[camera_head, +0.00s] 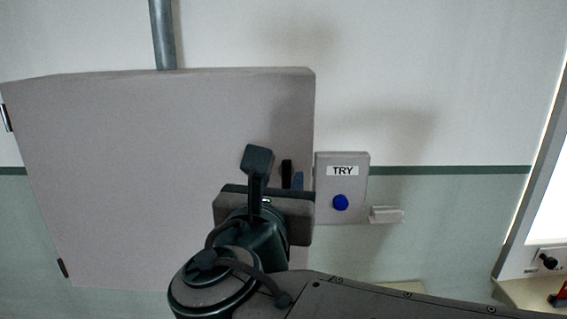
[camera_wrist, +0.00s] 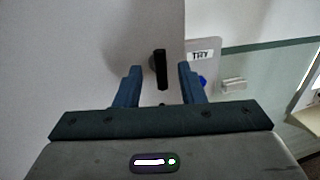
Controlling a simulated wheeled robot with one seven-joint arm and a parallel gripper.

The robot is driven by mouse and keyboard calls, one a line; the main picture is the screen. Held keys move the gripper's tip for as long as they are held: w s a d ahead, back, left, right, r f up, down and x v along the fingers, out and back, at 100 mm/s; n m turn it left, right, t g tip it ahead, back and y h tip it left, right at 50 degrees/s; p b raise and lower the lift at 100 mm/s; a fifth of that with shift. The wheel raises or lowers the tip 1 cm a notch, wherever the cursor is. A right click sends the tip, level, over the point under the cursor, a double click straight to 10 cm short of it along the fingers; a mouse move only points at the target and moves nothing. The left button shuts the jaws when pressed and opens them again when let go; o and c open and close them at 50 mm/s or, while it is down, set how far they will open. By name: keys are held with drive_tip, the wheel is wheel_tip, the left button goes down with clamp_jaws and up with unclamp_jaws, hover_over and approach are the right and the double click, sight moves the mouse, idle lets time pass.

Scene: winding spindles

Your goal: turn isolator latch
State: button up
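The isolator latch is a small black upright handle (camera_wrist: 161,70) on the right part of a grey cabinet door (camera_head: 150,170). In the head view the latch (camera_head: 287,173) shows just above my gripper, partly hidden by it. My gripper (camera_wrist: 160,85) is open, with its two blue fingers apart. In the wrist view the latch appears between the fingertips, apart from both; how far ahead it is I cannot tell. In the head view one blue finger (camera_head: 298,181) shows beside the latch and the rest is hidden behind my wrist.
A grey box labelled TRY with a blue button (camera_head: 340,202) is on the wall right of the cabinet. A small pale ledge (camera_head: 386,215) juts out beside it. A pipe (camera_head: 163,35) runs up from the cabinet top. At far right is a surface with a red object (camera_head: 560,297).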

sight(286, 169)
drive_tip(key=shift+p+x, duration=0.4)
drive_tip(key=shift+x, duration=1.7)
clamp_jaws()
